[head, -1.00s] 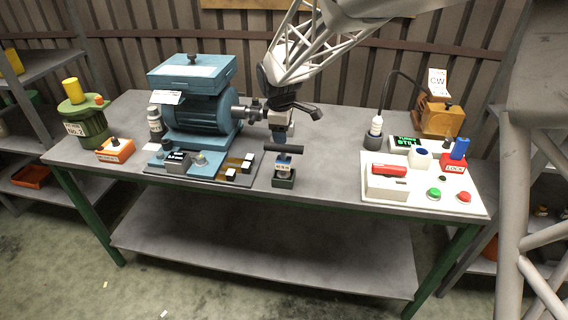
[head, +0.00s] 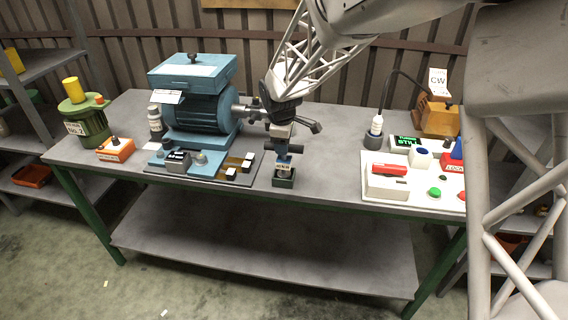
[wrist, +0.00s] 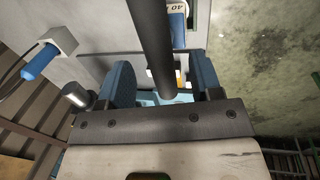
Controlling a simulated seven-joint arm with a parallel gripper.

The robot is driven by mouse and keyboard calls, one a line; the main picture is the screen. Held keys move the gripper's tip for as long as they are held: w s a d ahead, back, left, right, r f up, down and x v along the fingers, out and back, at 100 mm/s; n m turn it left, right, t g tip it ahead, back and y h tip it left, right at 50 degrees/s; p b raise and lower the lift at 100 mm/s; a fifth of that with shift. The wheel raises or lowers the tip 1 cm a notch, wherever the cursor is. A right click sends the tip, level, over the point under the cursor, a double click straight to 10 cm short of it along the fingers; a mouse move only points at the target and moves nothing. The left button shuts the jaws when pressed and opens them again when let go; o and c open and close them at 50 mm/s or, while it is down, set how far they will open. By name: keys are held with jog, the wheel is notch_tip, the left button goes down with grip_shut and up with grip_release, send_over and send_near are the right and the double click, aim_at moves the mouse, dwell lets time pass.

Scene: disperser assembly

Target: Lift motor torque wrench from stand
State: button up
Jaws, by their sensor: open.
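The motor torque wrench (head: 283,161) stands upright in its small dark stand (head: 284,182) at the front middle of the bench. It has a black crossbar handle and a label on its body. My gripper (head: 282,140) is directly above it, at the height of the handle. In the wrist view, my blue fingers (wrist: 162,82) are open, one on each side of the wrench's black bar (wrist: 154,42). I cannot tell whether either finger touches it. A label reading about "40" shows beyond the bar. My gripper hides part of the wrench's top in the head view.
The blue motor (head: 197,112) on its base is close on the left, its shaft pointing toward my gripper. A white control panel (head: 378,198) with buttons is on the right. An orange block (head: 115,152) and a green container (head: 88,128) stand far left.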

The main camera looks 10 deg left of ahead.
aim_at(284, 162)
jog(key=shift+w+f, duration=0.15)
jog(key=shift+f, duration=0.55)
jog(key=shift+w+f, duration=0.1)
jog(key=shift+f, duration=0.55)
grip_shut()
